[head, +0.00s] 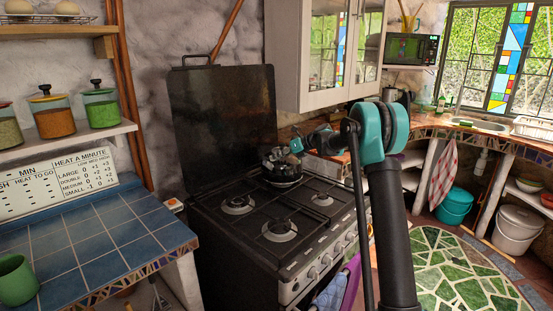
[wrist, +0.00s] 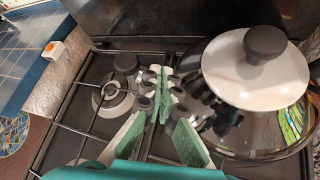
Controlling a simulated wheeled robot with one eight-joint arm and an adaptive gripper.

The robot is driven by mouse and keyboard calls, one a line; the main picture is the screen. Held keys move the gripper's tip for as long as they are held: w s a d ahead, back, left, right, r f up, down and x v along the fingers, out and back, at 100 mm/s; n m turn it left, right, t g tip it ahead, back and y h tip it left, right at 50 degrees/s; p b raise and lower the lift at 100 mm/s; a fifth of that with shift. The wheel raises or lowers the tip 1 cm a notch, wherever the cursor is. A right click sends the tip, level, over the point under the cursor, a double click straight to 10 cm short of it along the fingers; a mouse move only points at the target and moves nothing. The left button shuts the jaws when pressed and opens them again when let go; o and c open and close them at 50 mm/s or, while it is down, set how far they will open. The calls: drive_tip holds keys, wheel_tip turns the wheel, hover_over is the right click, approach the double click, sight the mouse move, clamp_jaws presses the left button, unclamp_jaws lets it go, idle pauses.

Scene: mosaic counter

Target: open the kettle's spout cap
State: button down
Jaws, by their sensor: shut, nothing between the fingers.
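The kettle stands on a back burner of the stove, and its shiny dark body (head: 284,183) shows below my gripper in the head view. In the wrist view, the kettle's shiny body (wrist: 238,132) is at the right, with a pale lid (wrist: 240,82) and a dark round knob (wrist: 265,43) on top. My gripper (head: 276,160) is at the kettle in the head view. In the wrist view, my gripper (wrist: 161,78) is shut and empty, its fingertips left of the lid. I cannot make out the spout or its cap; my fingers hide part of the kettle's left side.
The black stove (head: 262,215) has free burners in front. Its raised dark cover (head: 225,110) stands behind. A white cabinet (head: 315,85) hangs above right. The blue tiled counter (head: 90,235) at left holds a green mug (head: 16,280).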

drive_tip(key=shift+s+a+r, duration=0.2)
drive_tip(key=shift+s, duration=0.15)
drive_tip(key=shift+d, duration=0.1)
drive_tip(key=v, duration=1.3)
drive_tip(key=shift+w+d, duration=0.2)
drive_tip(key=shift+d, duration=0.3)
drive_tip(key=s+d+f+n+h, duration=0.3)
drive_tip(key=s+d+f+n, duration=0.3)
drive_tip(key=s, duration=1)
drive_tip(key=s+d+f+n+h, duration=0.4)
drive_tip(key=s+f+n, duration=0.5)
drive_tip(key=s, duration=0.7)
drive_tip(key=s+d+f+n+t+h, duration=0.1)
drive_tip(key=s+d+f+n+h, duration=0.3)
drive_tip(key=s, duration=1.2)
drive_tip(key=d+f+n, duration=0.4)
drive_tip(key=d+n, duration=0.1)
drive_tip(key=n, duration=0.2)
drive_tip(key=shift+s+n, duration=0.3)
drive_tip(key=shift+s, duration=0.05)
